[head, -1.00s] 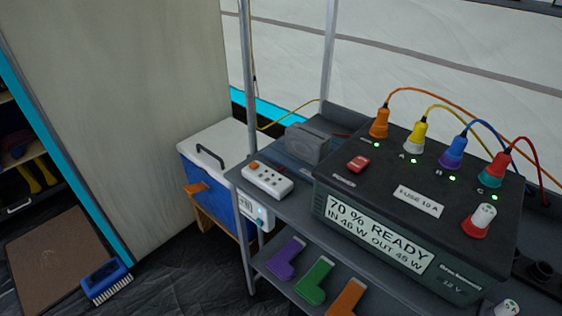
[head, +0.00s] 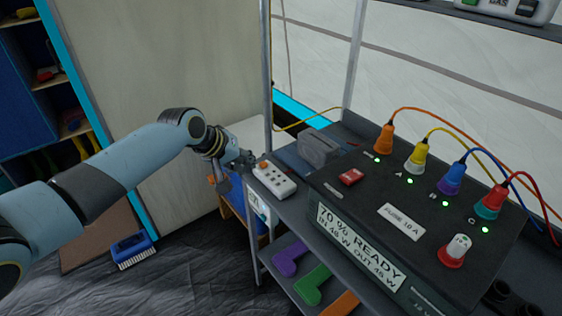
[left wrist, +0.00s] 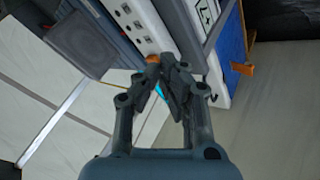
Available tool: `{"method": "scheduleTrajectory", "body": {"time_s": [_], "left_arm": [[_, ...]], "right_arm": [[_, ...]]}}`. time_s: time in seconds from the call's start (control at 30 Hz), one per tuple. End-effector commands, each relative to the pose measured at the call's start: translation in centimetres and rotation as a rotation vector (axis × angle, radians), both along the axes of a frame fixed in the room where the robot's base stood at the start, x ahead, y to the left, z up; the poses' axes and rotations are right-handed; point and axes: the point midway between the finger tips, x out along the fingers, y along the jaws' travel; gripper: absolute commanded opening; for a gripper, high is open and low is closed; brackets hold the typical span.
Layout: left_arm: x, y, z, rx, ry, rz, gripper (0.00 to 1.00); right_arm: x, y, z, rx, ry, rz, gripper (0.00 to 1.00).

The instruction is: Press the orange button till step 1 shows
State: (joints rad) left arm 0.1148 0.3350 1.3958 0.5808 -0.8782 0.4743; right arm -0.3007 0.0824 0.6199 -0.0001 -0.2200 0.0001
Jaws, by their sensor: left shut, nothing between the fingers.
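The orange button (head: 264,165) sits at the far left end of a white control strip (head: 276,183) on the grey shelf. My left gripper (head: 249,160) is shut and empty, just left of the button in the head view. In the left wrist view the orange button (left wrist: 153,60) shows right by the closed fingertips (left wrist: 166,63); I cannot tell whether they touch it. The white strip (left wrist: 148,28) runs away from it there. A small display (head: 252,200) on the box beside the shelf is partly in view; its text is too small to read. My right gripper is out of view.
A black power box (head: 395,215) with coloured plugs and cables fills the shelf's right side. A grey block (head: 319,146) stands behind the strip. A metal post (head: 267,80) rises close to my gripper. Purple and green pieces lie on the lower shelf (head: 284,285).

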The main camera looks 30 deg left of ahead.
Motion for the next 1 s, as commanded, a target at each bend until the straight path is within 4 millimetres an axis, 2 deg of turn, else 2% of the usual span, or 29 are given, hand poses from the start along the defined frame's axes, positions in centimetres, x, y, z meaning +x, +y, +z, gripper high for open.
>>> {"method": "scheduleTrajectory", "body": {"time_s": [0.03,0.1,0.2,0.33,0.47,0.77,1.0], "left_arm": [[1.2,0.2,2.1,0.004,-0.03,-0.004,0.0],[2.5,0.5,4.1,0.009,-0.065,-0.008,0.0],[4.0,1.0,6.6,0.021,-0.104,-0.011,0.0],[5.2,1.6,8.4,0.031,-0.131,-0.009,0.0],[5.7,1.6,9.0,0.032,-0.14,-0.009,0.0],[5.7,1.6,8.9,0.033,-0.141,-0.009,0.0],[5.7,1.6,8.0,0.032,-0.14,-0.009,0.0]], "right_arm": [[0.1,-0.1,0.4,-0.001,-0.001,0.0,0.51],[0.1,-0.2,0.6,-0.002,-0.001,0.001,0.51],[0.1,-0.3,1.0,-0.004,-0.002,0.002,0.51],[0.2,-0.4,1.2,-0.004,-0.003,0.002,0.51],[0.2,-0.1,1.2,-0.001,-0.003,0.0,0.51],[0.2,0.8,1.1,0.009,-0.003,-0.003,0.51],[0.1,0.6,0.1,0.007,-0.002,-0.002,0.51]]}}
